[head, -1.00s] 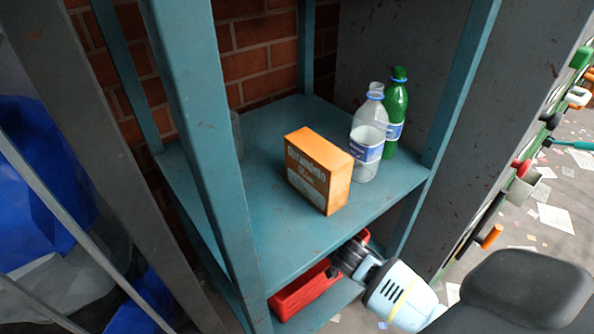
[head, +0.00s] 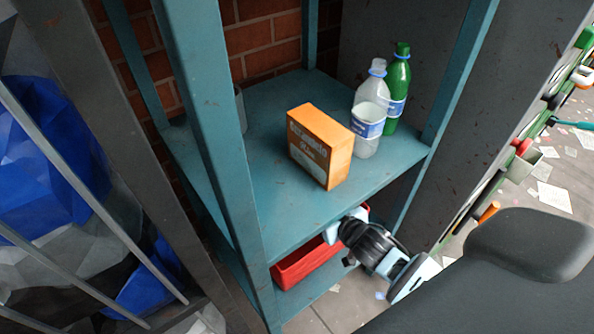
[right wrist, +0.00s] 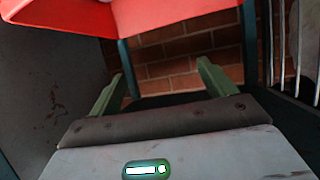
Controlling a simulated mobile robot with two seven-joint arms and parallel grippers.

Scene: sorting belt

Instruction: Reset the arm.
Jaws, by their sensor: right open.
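My right gripper (head: 346,238) is in the head view at the front right of the shelf unit, beside the lower shelf and just right of the red bin (head: 305,265). In the right wrist view its two green fingers (right wrist: 160,88) are spread apart with nothing between them. A red surface, likely the red bin (right wrist: 170,18), crosses the top of that view. My left gripper is not in view.
The teal shelf (head: 270,205) holds an orange box (head: 320,147), a clear bottle (head: 369,110) and a green bottle (head: 398,85). A metal cage with blue bags (head: 45,170) stands left. A dark grey panel (head: 480,110) stands right.

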